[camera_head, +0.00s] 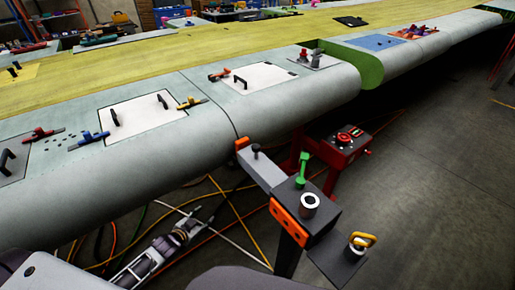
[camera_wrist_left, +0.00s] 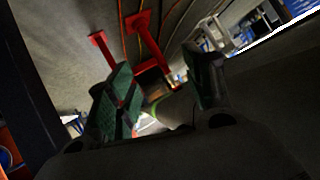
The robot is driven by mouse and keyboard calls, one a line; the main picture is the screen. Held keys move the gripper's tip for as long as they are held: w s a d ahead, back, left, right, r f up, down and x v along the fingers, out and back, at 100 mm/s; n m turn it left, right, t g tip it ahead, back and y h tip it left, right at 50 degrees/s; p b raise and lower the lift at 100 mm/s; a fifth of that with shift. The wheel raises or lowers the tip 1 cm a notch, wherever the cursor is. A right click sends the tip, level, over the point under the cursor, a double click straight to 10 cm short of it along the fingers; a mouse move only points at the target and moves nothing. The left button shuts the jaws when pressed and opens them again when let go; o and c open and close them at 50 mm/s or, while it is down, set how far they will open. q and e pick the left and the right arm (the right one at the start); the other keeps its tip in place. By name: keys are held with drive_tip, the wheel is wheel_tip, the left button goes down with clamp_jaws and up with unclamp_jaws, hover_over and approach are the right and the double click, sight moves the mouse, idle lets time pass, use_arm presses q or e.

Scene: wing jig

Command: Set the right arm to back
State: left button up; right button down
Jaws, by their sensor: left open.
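My left gripper (camera_head: 190,226) is at the lower left of the head view, below the wing's front edge and above the cable-strewn floor. In the left wrist view its two fingers (camera_wrist_left: 165,90) with dark green pads stand apart, with nothing between them. My right gripper does not show in either view, and no part of the right arm can be made out for sure.
The wing (camera_head: 290,102) crosses the view, with handles and clamps on its panels. A grey-and-orange jig stand (camera_head: 265,172) with a green clamp (camera_head: 302,170) stands right of my left gripper. A red stand (camera_head: 343,152) is behind it. The right floor is clear.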

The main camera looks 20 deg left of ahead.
use_arm(q)
drive_tip(key=w+d+r+t+h, duration=0.1)
drive_tip(key=w+d+r, duration=0.1)
drive_tip(key=d+r, duration=0.35)
drive_tip(key=w+d+r+t+h, duration=0.1)
drive_tip(key=w+d+r, duration=0.15)
drive_tip(key=r, duration=0.65)
drive_tip(key=n+t+h, duration=0.1)
drive_tip(key=t+h, duration=0.2)
approach(253, 150)
drive_tip(key=shift+p+x, duration=0.3)
drive_tip(key=shift+x, duration=4.15)
drive_tip(key=shift+p+x, duration=0.3)
drive_tip(key=shift+x, duration=0.9)
drive_tip(key=shift+w+d, duration=0.15)
drive_tip(key=shift+d, duration=0.05)
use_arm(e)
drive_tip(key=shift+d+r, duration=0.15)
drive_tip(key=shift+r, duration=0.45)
